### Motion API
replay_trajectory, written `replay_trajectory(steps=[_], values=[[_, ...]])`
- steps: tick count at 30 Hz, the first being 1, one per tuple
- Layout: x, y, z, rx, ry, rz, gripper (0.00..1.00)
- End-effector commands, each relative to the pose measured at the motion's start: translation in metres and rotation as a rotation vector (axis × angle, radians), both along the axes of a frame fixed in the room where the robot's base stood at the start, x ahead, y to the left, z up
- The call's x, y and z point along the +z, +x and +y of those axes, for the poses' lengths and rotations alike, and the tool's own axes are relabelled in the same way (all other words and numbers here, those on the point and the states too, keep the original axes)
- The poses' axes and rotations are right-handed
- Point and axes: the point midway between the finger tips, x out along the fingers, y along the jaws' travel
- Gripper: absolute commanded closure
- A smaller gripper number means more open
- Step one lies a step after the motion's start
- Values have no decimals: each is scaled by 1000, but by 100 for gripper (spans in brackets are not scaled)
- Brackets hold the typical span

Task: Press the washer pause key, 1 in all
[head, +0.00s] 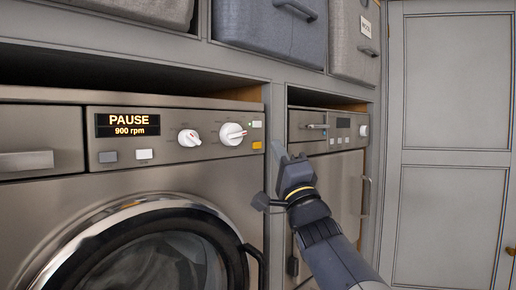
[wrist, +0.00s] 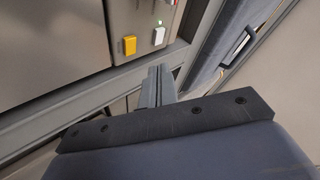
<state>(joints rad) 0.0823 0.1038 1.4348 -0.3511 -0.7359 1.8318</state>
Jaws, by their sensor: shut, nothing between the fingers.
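The washer (head: 180,180) is on the left in the head view, and its display (head: 127,125) reads "PAUSE 900 rpm". At the panel's right end are an orange key (head: 257,145) and a white key (head: 256,124) above it. The orange key (wrist: 129,45) and the white key (wrist: 158,36) also show in the wrist view. The key labels are too small to read. My gripper (head: 277,148) is shut and empty, just right of the orange key in the head view. In the wrist view its fingertips (wrist: 158,73) are apart from both keys.
A grey key (head: 107,156) and another white key (head: 144,154) sit below the display. Two white dials (head: 232,134) are on the panel. A second appliance (head: 330,180) stands behind my gripper. Fabric bins (head: 268,28) fill the shelf above. A panelled door (head: 455,140) is at right.

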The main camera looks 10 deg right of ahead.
Motion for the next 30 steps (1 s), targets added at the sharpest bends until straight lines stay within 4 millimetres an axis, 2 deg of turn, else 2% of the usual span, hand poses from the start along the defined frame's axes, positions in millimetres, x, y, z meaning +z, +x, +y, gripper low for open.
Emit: replay_trajectory(steps=[4,9,30], values=[[0,-12,-10,-3,-1,-2,100],[0,-19,-14,-1,1,0,100],[0,-15,-11,1,1,1,100]])
